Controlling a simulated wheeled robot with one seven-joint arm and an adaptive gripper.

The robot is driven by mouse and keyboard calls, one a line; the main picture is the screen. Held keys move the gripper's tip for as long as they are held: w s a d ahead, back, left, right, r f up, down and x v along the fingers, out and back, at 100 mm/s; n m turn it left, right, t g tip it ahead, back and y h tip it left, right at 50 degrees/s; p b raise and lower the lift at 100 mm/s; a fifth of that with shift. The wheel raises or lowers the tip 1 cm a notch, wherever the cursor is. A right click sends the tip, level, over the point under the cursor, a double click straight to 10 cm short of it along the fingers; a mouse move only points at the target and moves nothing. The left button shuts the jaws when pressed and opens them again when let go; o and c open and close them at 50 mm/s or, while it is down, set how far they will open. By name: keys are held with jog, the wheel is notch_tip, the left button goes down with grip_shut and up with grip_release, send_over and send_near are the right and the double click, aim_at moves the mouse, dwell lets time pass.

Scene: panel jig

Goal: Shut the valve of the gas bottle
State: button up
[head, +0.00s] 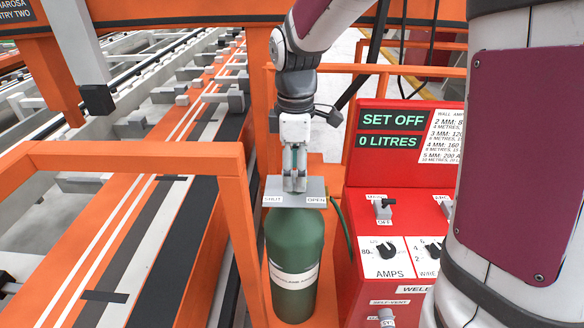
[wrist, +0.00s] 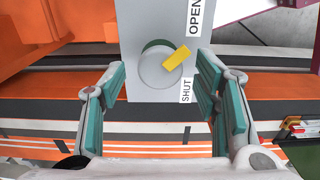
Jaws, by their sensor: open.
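The green gas bottle (head: 293,245) stands upright in the orange frame in the head view. A grey plate (head: 272,186) on its top has a SHUT label at the left and an OPEN label at the right. In the wrist view, the grey plate (wrist: 141,30) carries a round valve knob (wrist: 154,72) with a yellow pointer (wrist: 177,58). My gripper (head: 295,182) is just above the plate. Its teal-padded fingers (wrist: 160,88) are open on either side of the knob, apart from it. The head view hides the knob behind the fingers.
A red welder cabinet (head: 355,270) with a SET OFF, 0 LITRES display (head: 391,131) stands close right of the bottle. An orange rail frame (head: 140,155) is at the left, with a jig bed beyond it. A dark hose (head: 342,222) runs beside the bottle.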

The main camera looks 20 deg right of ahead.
jog(key=shift+f, duration=0.5)
jog(key=c, duration=1.1)
jog(key=shift+c, duration=0.2)
